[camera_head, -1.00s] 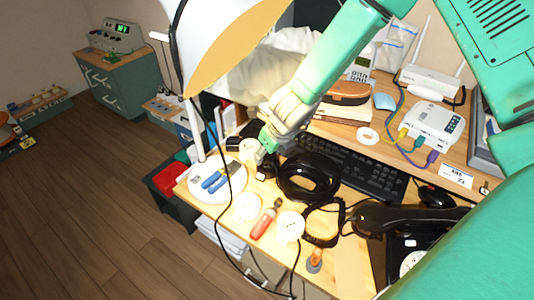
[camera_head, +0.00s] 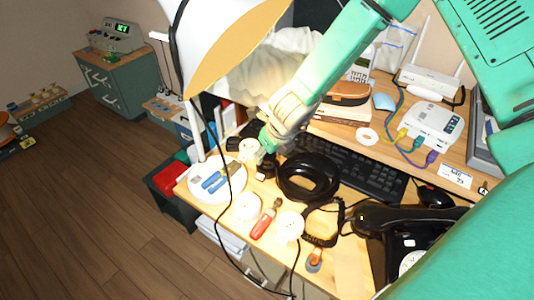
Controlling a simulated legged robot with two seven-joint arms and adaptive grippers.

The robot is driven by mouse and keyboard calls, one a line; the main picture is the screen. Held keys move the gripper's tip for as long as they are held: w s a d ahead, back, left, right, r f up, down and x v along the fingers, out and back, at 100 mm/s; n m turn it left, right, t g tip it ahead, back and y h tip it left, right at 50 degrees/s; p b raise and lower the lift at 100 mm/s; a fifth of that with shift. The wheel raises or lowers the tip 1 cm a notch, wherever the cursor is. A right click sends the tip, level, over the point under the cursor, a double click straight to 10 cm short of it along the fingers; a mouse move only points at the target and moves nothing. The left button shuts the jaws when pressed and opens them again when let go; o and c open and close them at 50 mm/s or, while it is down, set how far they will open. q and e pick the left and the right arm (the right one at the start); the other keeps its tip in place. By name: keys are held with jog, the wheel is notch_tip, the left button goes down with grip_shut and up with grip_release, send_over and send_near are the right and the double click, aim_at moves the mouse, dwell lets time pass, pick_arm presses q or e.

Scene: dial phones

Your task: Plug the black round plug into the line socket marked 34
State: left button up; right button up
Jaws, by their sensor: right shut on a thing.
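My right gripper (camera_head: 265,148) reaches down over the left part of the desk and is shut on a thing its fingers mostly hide. A small black piece, seemingly the black round plug (camera_head: 265,171), shows just below the fingertips. White round sockets stand on the desk: one (camera_head: 249,150) right beside the gripper, one (camera_head: 247,206) nearer the front, and one (camera_head: 290,225) to the right of that. Their markings are too small to read, so I cannot tell which is 34. My left gripper is not in view.
A black cable coil (camera_head: 308,177) lies right of the gripper. A red-handled screwdriver (camera_head: 264,221) lies between the front sockets. A white tray with blue-handled tools (camera_head: 201,190) is at the left. A black telephone (camera_head: 405,225) and a keyboard (camera_head: 365,172) are right. A lamp shade (camera_head: 230,50) hangs above.

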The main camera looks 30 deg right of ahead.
jog(key=shift+f+b, duration=0.5)
jog(key=shift+f, duration=0.15)
jog(key=o, duration=1.1)
jog(key=v, duration=1.2)
jog(key=shift+f, duration=0.1)
